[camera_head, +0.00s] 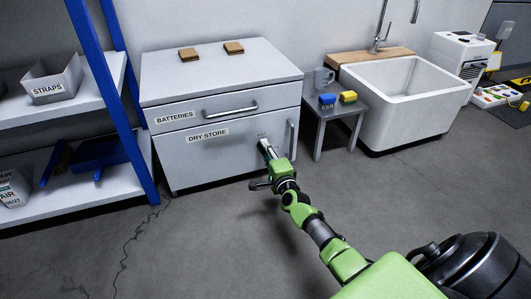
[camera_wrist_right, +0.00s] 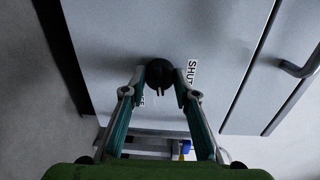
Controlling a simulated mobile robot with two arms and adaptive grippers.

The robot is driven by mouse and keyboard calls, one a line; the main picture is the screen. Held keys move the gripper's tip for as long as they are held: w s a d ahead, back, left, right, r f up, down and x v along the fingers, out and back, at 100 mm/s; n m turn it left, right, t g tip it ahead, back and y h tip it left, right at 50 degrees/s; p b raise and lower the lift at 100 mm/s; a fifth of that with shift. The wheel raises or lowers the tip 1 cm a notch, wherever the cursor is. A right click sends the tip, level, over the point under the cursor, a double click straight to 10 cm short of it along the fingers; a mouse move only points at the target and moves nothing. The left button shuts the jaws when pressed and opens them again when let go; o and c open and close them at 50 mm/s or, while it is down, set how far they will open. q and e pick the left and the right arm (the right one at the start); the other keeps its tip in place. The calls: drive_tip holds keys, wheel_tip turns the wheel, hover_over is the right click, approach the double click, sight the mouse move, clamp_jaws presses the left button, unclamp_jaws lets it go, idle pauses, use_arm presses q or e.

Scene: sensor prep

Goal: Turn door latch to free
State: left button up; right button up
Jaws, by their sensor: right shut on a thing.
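The dry store door (camera_head: 200,165) is the lower front of a grey cabinet and looks closed. My right gripper (camera_head: 266,150) reaches its right part, near the upright handle (camera_head: 292,138). In the right wrist view my right gripper (camera_wrist_right: 160,84) is shut on the dark round door latch (camera_wrist_right: 159,71), one finger on each side. A "SHUT" label (camera_wrist_right: 192,71) shows beside the right finger. Another label (camera_wrist_right: 141,98), ending in "EE", is partly hidden by the left finger. The latch's exact turn is hard to tell. My left gripper is not in view.
The batteries drawer (camera_head: 225,108) with its bar handle is above the door. A small side table (camera_head: 338,112) with a mug and two small blocks stands to the right, before a white sink (camera_head: 405,95). A blue-posted shelf (camera_head: 115,150) stands left. Floor in front is clear.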

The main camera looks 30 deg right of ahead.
drive_tip(key=shift+m, duration=0.8)
drive_tip(key=o, duration=1.1)
